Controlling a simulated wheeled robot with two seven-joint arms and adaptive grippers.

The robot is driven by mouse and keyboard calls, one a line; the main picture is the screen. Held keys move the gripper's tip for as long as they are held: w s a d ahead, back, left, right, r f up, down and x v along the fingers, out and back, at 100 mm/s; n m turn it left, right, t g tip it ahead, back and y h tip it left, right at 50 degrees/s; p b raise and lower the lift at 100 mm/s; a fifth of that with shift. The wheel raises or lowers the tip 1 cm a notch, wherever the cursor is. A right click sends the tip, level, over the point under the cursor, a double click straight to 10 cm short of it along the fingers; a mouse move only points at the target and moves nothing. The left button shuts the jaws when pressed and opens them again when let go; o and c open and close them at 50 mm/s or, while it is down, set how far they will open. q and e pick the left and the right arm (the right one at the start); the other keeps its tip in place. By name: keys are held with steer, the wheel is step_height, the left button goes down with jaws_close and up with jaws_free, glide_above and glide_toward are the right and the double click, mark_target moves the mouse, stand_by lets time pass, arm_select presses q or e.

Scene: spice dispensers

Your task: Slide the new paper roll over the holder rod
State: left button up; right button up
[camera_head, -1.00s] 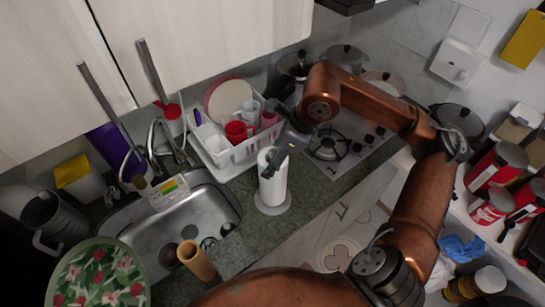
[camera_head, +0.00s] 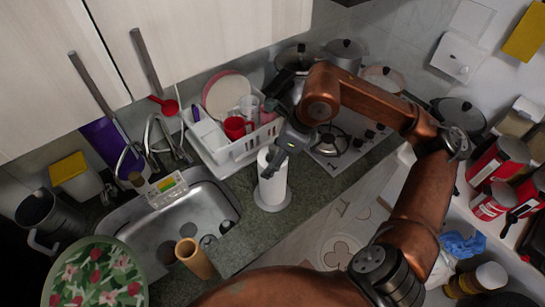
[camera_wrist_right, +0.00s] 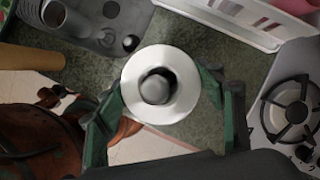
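The white paper roll (camera_head: 272,185) stands upright on the holder, with its round base (camera_head: 272,202) on the counter. In the right wrist view the roll (camera_wrist_right: 133,88) is a white ring, and the grey tip of the holder rod (camera_wrist_right: 155,89) shows inside its core. My right gripper (camera_head: 275,158) is at the top of the roll. In the wrist view its green fingers (camera_wrist_right: 162,98) stand wide on either side of the roll, apparently with small gaps, so it looks open. My left gripper is not in view.
A brown cardboard tube (camera_head: 195,260) stands by the sink (camera_head: 165,230). A white dish rack (camera_head: 240,148) is behind the roll, and the stove (camera_head: 340,150) lies to the right. A floral plate (camera_head: 95,275) is at the lower left.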

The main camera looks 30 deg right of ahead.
steer(key=o, duration=0.4)
